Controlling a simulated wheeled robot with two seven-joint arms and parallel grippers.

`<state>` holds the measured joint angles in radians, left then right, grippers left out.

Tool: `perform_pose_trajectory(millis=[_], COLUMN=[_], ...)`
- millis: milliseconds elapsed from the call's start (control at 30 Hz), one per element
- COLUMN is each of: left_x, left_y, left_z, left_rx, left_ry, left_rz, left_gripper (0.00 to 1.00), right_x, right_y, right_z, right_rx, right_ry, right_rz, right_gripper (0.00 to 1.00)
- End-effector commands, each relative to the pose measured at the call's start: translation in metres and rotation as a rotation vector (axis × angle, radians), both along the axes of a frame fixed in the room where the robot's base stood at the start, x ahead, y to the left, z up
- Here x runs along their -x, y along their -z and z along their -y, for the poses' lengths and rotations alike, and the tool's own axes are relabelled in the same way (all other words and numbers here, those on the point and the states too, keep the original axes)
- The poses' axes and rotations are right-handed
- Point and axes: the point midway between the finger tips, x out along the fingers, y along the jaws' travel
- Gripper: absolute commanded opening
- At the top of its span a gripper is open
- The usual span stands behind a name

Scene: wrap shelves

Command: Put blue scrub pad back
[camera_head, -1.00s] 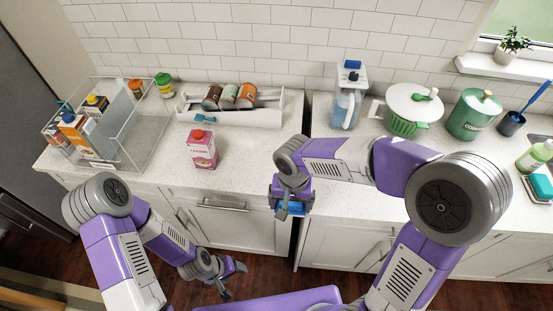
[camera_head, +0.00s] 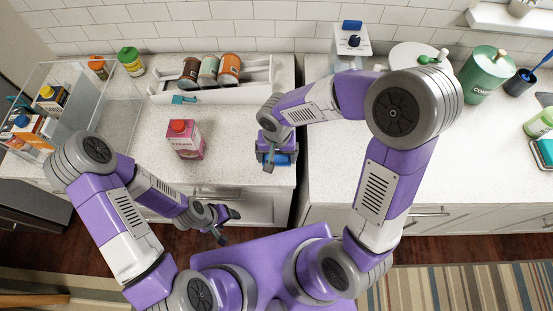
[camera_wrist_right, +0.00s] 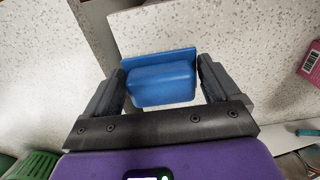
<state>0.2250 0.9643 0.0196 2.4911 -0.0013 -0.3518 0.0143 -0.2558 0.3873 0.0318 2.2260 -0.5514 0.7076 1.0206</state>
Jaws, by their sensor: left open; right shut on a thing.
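My right gripper (camera_head: 276,160) is shut on the blue scrub pad (camera_head: 281,159) at the front right corner of the left counter, beside the gap between the counters. In the right wrist view, the blue pad (camera_wrist_right: 160,78) sits between the two dark fingers of the right gripper (camera_wrist_right: 162,85), with speckled counter behind it. Whether it touches the counter I cannot tell. My left gripper (camera_head: 224,224) is open and empty, low in front of the cabinets.
A pink carton (camera_head: 185,140) stands left of the right gripper. Behind it is a white rack (camera_head: 215,93) with several cans. A clear bin (camera_head: 75,110) is far left. Right counter: a water pitcher (camera_head: 351,45), a green canister (camera_head: 483,75), a teal sponge (camera_head: 546,151).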

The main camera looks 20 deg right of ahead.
Motion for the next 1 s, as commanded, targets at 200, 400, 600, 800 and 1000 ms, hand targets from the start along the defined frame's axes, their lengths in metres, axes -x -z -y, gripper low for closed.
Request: perform_pose_trajectory(millis=[200, 400, 600, 800, 1000], left_x=[0.0, 0.0, 0.0, 0.0, 0.0], left_y=[0.006, 0.006, 0.011, 0.01, 0.007], left_z=[0.0, 0.0, 0.0, 0.0, 0.0], left_rx=[0.0, 0.0, 0.0, 0.0, 0.0], left_ry=[0.0, 0.0, 0.0, 0.0, 0.0], left_rz=[0.001, 0.001, 0.001, 0.001, 0.001], left_gripper=[0.65, 0.65, 0.65, 0.65, 0.65], right_x=[0.001, 0.0, 0.0, 0.0, 0.0], right_y=[0.031, 0.033, 0.037, 0.036, 0.034], right_z=[0.001, 0.0, 0.0, 0.0, 0.0], right_rx=[0.002, 0.0, 0.0, 0.0, 0.0], right_ry=[-0.001, 0.001, 0.0, 0.0, 0.0], right_rz=[-0.005, 0.0, 0.0, -0.001, -0.001], right_gripper=[0.56, 0.56, 0.56, 1.0, 1.0])
